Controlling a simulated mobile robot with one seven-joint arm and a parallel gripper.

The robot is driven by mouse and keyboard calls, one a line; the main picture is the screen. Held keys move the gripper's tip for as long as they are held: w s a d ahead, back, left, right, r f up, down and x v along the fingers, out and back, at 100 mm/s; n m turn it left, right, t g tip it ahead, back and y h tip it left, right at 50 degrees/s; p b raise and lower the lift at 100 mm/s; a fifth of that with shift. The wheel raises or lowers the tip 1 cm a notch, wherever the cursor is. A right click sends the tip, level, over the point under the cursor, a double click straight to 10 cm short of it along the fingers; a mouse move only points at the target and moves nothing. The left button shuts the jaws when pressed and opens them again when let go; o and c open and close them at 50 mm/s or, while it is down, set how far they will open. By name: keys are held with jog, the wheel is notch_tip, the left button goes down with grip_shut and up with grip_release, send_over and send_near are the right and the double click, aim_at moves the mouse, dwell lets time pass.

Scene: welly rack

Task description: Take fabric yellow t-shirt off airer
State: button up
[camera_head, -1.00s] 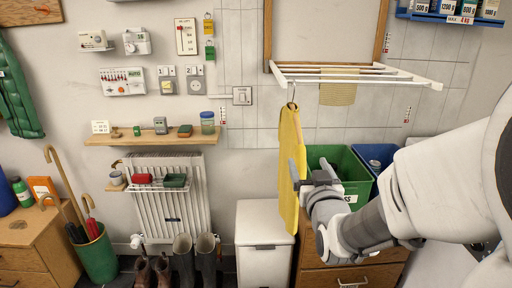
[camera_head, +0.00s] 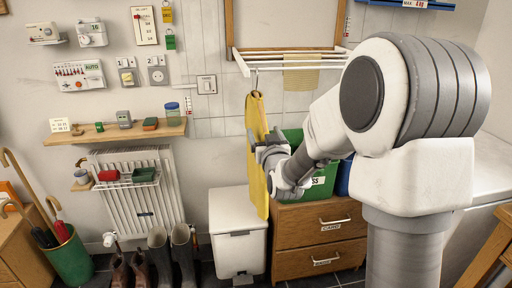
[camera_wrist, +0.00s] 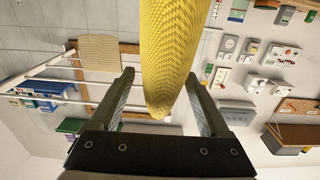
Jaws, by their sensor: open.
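The yellow t-shirt (camera_head: 257,150) hangs from a hook on the white airer (camera_head: 290,60), which is fixed to the wall. My gripper (camera_head: 262,143) is at the shirt's right side, about mid-height. In the wrist view the shirt (camera_wrist: 175,50) shows between the two open fingers of my gripper (camera_wrist: 160,98), nearer the right finger. The fingers do not close on it. The airer's white bars (camera_wrist: 60,75) also show at the left of the wrist view. Part of the airer's right side is hidden behind my arm in the head view.
A beige cloth (camera_head: 301,78) hangs on the airer. A green crate (camera_head: 322,180) stands on wooden drawers (camera_head: 318,240) behind my arm. A white bin (camera_head: 238,235) stands below the shirt. A shelf (camera_head: 115,132) and radiator (camera_head: 135,195) are to the left.

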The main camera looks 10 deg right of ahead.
jog(key=shift+w, duration=1.05)
grip_shut()
jog(key=shift+r, duration=0.1)
dwell(0.5)
